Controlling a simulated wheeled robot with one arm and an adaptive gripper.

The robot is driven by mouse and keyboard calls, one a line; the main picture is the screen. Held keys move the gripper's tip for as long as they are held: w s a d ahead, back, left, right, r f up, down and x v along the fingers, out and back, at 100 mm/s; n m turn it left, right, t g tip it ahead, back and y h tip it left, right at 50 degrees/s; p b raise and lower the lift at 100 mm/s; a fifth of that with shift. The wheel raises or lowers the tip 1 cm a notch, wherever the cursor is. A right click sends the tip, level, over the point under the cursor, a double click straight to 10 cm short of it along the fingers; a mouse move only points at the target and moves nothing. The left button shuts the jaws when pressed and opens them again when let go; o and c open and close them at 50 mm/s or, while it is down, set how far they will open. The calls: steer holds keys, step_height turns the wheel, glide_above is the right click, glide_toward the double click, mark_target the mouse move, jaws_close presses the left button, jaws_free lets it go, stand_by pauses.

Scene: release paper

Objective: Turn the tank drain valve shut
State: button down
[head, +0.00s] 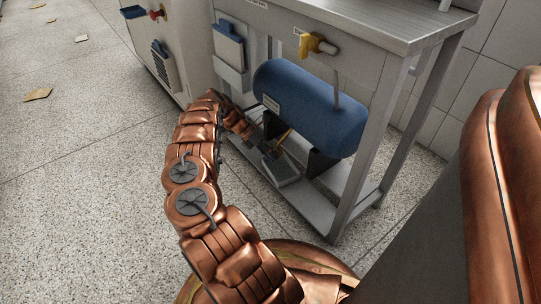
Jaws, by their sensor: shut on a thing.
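The blue tank (312,107) lies on its side under a metal bench, with a small white label on its left end. A thin yellow lever (285,136) shows below the tank; I take it for the drain valve's handle. My gripper (273,149) is low under the tank's left end, shut on the yellow lever. The fingertips are small, dark and partly hidden, so the exact contact is hard to see. The valve body is hidden, and I cannot tell how far it is turned.
The metal bench (385,32) has legs and a low frame around the tank. Another yellow handle (312,44) sits on the panel above. A grey block (284,174) is beside my gripper. A red knob (157,14) is on the cabinet further left. Open speckled floor (80,190) lies left.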

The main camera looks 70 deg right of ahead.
steer(key=shift+d+n+g+y, duration=0.2)
steer(key=shift+n+g+y, duration=0.1)
steer(key=shift+g, duration=0.5)
stand_by(0.8)
stand_by(0.8)
steer(key=c, duration=1.2)
jaws_free()
steer(key=shift+a, duration=0.1)
steer(key=shift+a+t+h, duration=0.15)
steer(key=shift+t+h, duration=0.25)
steer(key=shift+t, duration=0.6)
steer(key=shift+m+t, duration=0.4)
steer(key=shift+t+h, duration=0.4)
steer(key=shift+t, duration=0.1)
